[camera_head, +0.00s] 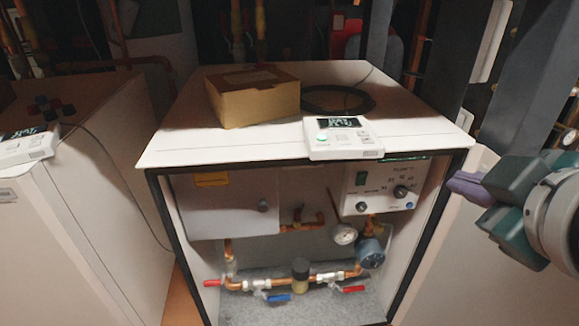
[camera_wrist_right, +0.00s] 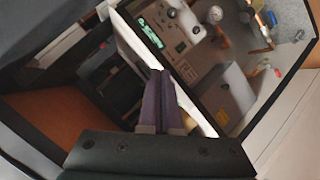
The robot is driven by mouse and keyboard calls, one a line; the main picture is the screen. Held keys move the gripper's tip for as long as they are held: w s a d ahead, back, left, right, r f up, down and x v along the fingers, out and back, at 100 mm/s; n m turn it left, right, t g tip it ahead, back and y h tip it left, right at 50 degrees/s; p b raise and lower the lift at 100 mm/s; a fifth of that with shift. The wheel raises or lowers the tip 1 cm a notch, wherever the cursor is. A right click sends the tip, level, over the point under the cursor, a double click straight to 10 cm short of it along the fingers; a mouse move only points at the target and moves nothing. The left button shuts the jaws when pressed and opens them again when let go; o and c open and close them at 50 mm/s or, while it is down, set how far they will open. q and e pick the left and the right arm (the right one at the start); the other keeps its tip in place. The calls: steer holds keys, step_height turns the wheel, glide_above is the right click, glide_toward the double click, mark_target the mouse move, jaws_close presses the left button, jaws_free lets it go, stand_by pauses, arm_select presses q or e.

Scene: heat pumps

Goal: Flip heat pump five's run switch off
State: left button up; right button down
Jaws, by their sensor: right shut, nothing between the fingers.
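An open-fronted white heat pump (camera_head: 300,148) stands in the middle of the head view; I cannot read a number on it. Its white control panel (camera_head: 380,188) is at the upper right of the opening, with a small green switch (camera_head: 361,179) and several knobs. The switch's position is too small to tell. The panel also shows in the right wrist view (camera_wrist_right: 172,28), beyond the fingers. My right gripper (camera_head: 463,186) is to the right of the panel, apart from it. Its purple fingers (camera_wrist_right: 159,92) are together and empty. My left gripper is out of view.
A cardboard box (camera_head: 252,98), a coiled dark cable (camera_head: 338,98) and a white controller (camera_head: 342,137) lie on the pump's top. Copper pipes, a gauge (camera_head: 344,234) and valves fill the lower opening. Another white unit (camera_head: 70,200) stands at left.

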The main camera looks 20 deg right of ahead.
steer(key=w+f+n+t+b, duration=0.3)
steer(key=f+b, duration=0.6)
steer(key=b, duration=0.4)
steer(key=w+f+n+t+b, duration=0.3)
steer(key=f+n+t+b, duration=0.2)
steer(key=b, duration=0.8)
step_height(320, 180, down, 4)
steer(key=shift+w+f+n+y, duration=0.1)
steer(key=shift+w+n+y, duration=0.25)
steer(key=shift+n, duration=0.85)
steer(key=b, duration=0.2)
glide_toward(362, 176)
steer(key=x, duration=0.6)
steer(key=shift+f, duration=0.1)
steer(key=shift+w+d+b, duration=0.1)
steer(key=shift+w+b, duration=0.2)
steer(key=shift+w, duration=0.15)
